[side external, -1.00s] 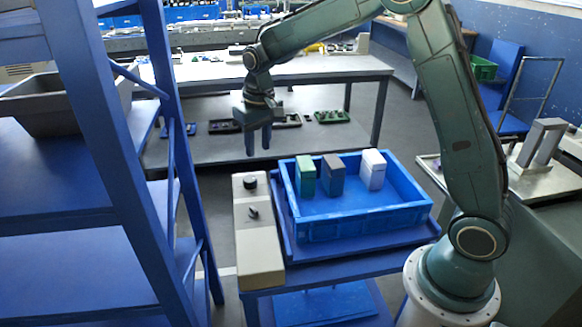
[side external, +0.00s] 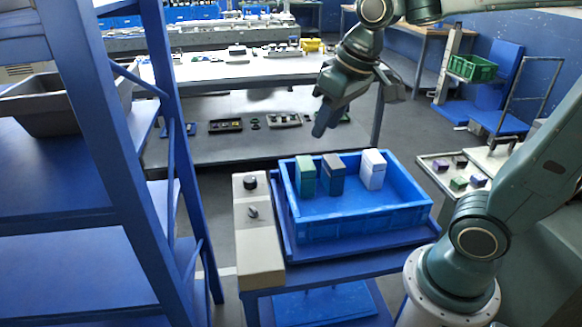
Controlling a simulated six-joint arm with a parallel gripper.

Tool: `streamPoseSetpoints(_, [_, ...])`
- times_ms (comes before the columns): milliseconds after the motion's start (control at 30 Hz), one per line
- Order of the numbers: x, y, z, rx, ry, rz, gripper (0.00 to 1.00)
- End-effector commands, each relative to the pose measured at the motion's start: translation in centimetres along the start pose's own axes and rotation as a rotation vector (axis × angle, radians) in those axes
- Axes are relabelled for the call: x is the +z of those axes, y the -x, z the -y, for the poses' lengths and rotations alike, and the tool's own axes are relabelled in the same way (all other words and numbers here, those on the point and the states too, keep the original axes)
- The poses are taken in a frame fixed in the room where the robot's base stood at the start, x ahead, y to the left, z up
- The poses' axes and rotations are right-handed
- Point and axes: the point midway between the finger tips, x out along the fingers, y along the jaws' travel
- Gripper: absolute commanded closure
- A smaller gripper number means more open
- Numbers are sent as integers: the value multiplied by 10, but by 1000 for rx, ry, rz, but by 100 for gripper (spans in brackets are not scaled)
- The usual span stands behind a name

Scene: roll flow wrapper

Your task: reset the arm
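My gripper (side external: 322,128) hangs in the air above and behind the blue crate, with its fingers pointing down and slightly left. The fingers overlap from this angle, so their opening cannot be judged. Nothing shows held at the fingertips. The blue crate (side external: 350,222) stands on a blue cart. Inside it, along the back, stand a green box (side external: 305,178), a dark grey box (side external: 333,178) and a white box (side external: 373,172), all upright and apart from my gripper.
A beige control box (side external: 258,240) with black knobs stands left of the crate. A blue shelf rack (side external: 130,165) with a grey bin (side external: 45,105) fills the left. A grey workbench (side external: 250,165) stands behind. At right, a metal table (side external: 440,180) holds small blocks.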

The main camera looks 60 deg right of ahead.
Motion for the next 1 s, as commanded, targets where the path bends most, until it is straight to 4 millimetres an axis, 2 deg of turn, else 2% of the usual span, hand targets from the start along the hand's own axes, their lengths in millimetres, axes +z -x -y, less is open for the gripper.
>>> streamPoseSetpoints(233, [48,19,1,-7,31,-67,66])
streamPoseSetpoints(500, [92,24,0,-12,59,-125,66])
streamPoseSetpoints(700, [105,24,0,-14,69,-143,66])
streamPoseSetpoints(1000, [106,23,0,-14,70,-143,66])
